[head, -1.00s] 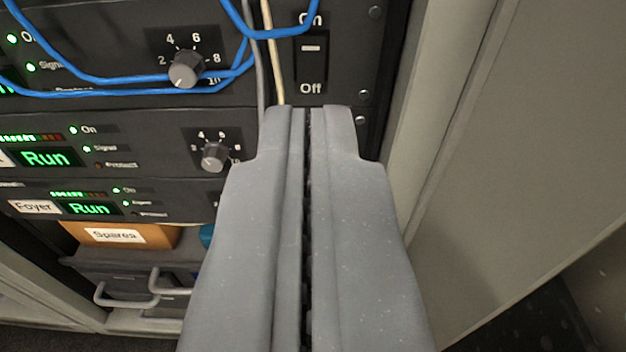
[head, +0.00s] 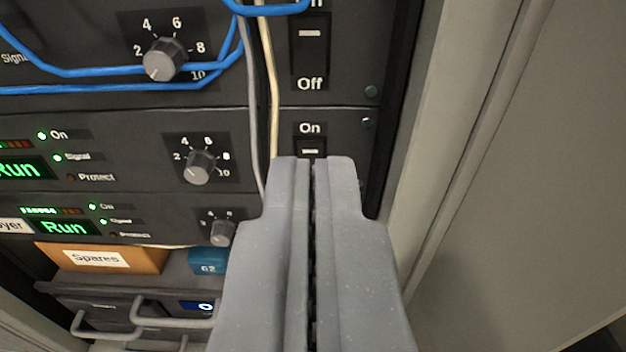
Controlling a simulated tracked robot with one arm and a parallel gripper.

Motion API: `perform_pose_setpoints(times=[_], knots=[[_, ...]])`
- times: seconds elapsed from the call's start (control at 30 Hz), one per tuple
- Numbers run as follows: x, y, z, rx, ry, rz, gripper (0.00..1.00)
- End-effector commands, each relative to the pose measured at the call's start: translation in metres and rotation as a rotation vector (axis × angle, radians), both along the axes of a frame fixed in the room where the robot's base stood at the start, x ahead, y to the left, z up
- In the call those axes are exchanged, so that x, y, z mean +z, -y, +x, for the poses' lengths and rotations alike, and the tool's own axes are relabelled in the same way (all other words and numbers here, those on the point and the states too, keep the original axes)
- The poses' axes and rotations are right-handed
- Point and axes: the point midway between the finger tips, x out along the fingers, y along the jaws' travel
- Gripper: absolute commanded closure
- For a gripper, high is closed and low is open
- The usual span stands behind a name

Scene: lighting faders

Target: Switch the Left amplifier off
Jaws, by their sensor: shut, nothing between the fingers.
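My gripper (head: 312,164) is shut and empty, pointing at the rack's right side. Its fingertips appear just below the middle amplifier's rocker switch (head: 311,148), marked On above, and hide that switch's lower part. I cannot tell whether they touch the panel. The top amplifier's black rocker switch (head: 309,55) shows above, with Off printed below it and a white bar near its top. The middle amplifier (head: 110,130) shows a green Run display and On and Signal lights. No label reading Left is in view, so I cannot tell which amplifier it is.
Blue cables (head: 120,72) loop across the top amplifier; a grey and a cream cable (head: 268,85) hang left of the switches. Knobs (head: 198,167) stand on the panels. The Foyer amplifier (head: 120,220), a Spares box (head: 105,258) and handled drawers are below. A pale rack side (head: 440,120) rises right.

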Motion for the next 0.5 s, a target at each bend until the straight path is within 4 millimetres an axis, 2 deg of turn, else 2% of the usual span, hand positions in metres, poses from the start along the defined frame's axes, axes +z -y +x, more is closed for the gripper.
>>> perform_pose_setpoints(times=[0.5], knots=[[-0.009, -0.002, 0.07, 0.002, 0.003, -0.001, 1.0]])
